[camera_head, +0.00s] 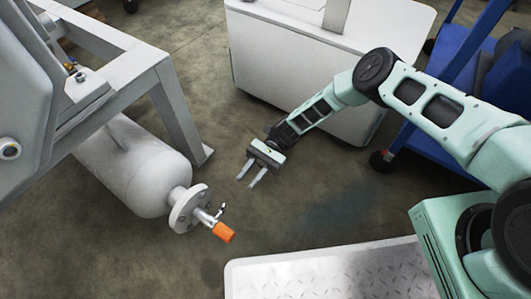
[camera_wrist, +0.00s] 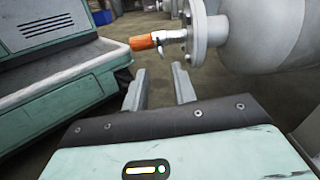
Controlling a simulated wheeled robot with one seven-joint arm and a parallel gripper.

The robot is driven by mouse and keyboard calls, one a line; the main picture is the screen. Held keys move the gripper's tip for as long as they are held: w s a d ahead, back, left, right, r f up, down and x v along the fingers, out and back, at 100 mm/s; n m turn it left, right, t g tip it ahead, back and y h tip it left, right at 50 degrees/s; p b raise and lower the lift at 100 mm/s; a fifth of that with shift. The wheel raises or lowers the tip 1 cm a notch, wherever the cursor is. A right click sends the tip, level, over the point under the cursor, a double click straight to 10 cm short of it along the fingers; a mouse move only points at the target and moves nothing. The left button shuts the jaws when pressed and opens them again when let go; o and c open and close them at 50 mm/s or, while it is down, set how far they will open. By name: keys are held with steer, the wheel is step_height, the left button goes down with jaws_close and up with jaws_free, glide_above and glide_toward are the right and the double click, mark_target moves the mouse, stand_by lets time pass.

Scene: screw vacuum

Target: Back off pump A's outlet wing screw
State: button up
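A white cylindrical vessel (camera_head: 135,170) lies under a grey frame, with a round flange (camera_head: 187,209) at its end. A short metal outlet fitting with an orange tip (camera_head: 223,232) projects from the flange. A small metal wing-like piece (camera_head: 221,209) stands on the fitting; it looks like the wing screw, but is too small to be sure. My gripper (camera_head: 246,184) is open and empty, above and to the right of the fitting, apart from it. In the wrist view the orange tip (camera_wrist: 143,42) and flange (camera_wrist: 198,35) lie beyond my two spread fingers (camera_wrist: 160,86).
The grey frame (camera_head: 180,110) stands at the left, its foot close to the vessel. A white cabinet (camera_head: 290,75) stands behind my arm, and a blue cart (camera_head: 465,55) at the right. Bare floor (camera_head: 300,205) lies around the gripper and fitting.

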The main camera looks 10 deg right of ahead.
steer(key=v, duration=0.8)
steer(key=shift+d, duration=0.2)
steer(key=shift+w, duration=0.15)
